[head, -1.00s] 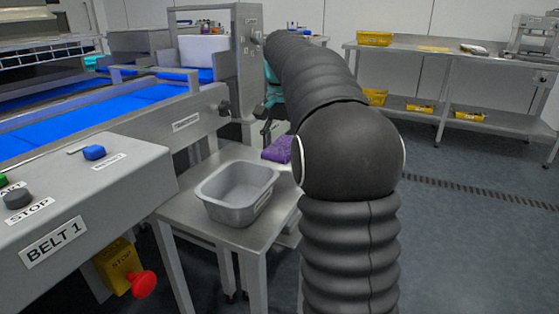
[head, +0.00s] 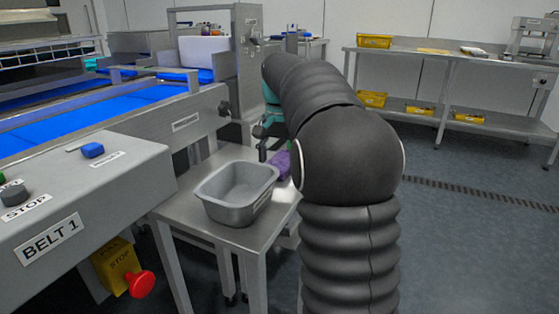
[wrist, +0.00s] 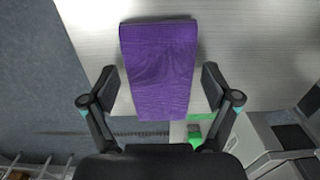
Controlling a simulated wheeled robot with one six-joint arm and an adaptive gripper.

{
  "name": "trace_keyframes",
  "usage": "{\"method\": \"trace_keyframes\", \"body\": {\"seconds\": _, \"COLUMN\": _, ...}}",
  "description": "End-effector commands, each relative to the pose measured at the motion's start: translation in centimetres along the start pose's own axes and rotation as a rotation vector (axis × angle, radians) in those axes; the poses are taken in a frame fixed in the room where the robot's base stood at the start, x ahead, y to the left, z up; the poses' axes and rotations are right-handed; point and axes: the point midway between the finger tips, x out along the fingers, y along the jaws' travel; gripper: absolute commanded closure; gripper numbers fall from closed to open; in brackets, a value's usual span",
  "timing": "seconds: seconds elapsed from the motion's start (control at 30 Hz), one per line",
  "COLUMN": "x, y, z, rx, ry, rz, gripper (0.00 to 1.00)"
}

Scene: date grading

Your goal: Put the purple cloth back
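The purple cloth (head: 281,165) lies on the small steel table (head: 252,232), just behind and right of the grey tub (head: 237,190). My arm hides part of it in the head view. In the wrist view the cloth (wrist: 160,72) is a folded strip on the brushed steel top. My gripper (wrist: 159,82) is open, with one finger on each side of the cloth and a small gap showing at each side. In the head view my gripper (head: 268,143) is above the cloth, partly hidden by my arm.
The grey tub is empty. The belt machine with its BELT 1 control box (head: 75,215) and red stop button (head: 142,284) stands at the left. A steel bench (head: 450,58) with yellow trays is at the back right. The floor at right is clear.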

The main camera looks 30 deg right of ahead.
Motion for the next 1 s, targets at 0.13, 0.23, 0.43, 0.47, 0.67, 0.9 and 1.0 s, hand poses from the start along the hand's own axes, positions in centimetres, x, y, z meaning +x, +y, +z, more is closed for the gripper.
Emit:
{"method": "trace_keyframes", "body": {"seconds": 0.13, "x": 0.0, "y": 0.0, "z": 0.0, "rx": 0.000, "ry": 0.000, "rz": 0.000, "gripper": 0.07}}
{"method": "trace_keyframes", "body": {"seconds": 0.23, "x": 0.0, "y": 0.0, "z": 0.0, "rx": 0.000, "ry": 0.000, "rz": 0.000, "gripper": 0.07}}
{"method": "trace_keyframes", "body": {"seconds": 0.43, "x": -0.9, "y": 0.0, "z": 0.0, "rx": 0.000, "ry": 0.002, "rz": -0.001, "gripper": 0.07}}
{"method": "trace_keyframes", "body": {"seconds": 0.47, "x": -1.3, "y": 0.0, "z": -0.1, "rx": 0.000, "ry": 0.002, "rz": -0.001, "gripper": 0.07}}
{"method": "trace_keyframes", "body": {"seconds": 0.67, "x": -5.0, "y": -0.1, "z": -0.1, "rx": 0.000, "ry": 0.003, "rz": -0.002, "gripper": 0.07}}
{"method": "trace_keyframes", "body": {"seconds": 0.9, "x": -9.6, "y": -0.1, "z": -0.1, "rx": 0.000, "ry": 0.002, "rz": -0.001, "gripper": 0.07}}
{"method": "trace_keyframes", "body": {"seconds": 1.0, "x": -10.9, "y": -0.1, "z": -0.1, "rx": 0.000, "ry": 0.001, "rz": -0.001, "gripper": 0.07}}
